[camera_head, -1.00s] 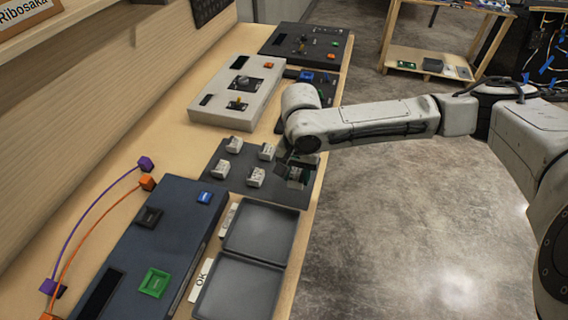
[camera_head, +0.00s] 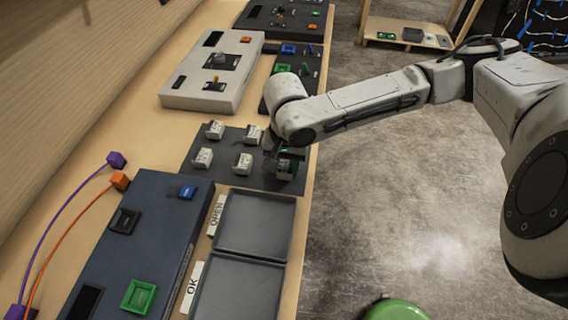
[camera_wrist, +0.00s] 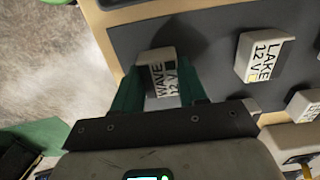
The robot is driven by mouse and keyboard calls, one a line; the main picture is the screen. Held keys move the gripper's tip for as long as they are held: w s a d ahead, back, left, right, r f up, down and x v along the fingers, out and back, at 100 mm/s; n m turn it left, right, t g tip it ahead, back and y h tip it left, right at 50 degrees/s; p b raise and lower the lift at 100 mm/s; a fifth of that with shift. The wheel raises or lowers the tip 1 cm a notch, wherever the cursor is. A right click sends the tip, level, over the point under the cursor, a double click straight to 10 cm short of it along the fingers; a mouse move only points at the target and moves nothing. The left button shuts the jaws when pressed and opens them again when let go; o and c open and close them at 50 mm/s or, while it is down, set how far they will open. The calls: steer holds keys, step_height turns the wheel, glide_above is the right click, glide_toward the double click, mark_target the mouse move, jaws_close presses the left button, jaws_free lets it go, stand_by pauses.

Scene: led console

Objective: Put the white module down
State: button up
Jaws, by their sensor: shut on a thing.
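My gripper (camera_head: 281,157) is shut on a white module (camera_wrist: 162,72) marked WAVE 12 V, with one green finger on each side of it. In the head view the held module (camera_head: 286,170) is partly hidden by my gripper, at the right end of a dark mat (camera_head: 228,178). In the wrist view the module is over the mat's edge area; I cannot tell whether it touches the mat. Several other white modules stand on the mat, among them one marked LAKE 12 V (camera_wrist: 262,58).
Two dark trays, labelled OPEN (camera_head: 256,224) and OK (camera_head: 237,290), lie in front of the mat. A dark blue console (camera_head: 150,235) is at left, a white console (camera_head: 215,70) behind. The bench's right edge (camera_head: 306,200) is close to my gripper.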

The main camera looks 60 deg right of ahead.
mark_target(285, 166)
steer(key=shift+f, duration=0.2)
steer(key=o, duration=1.1)
step_height(285, 166, up, 12)
steer(key=shift+r, duration=0.2)
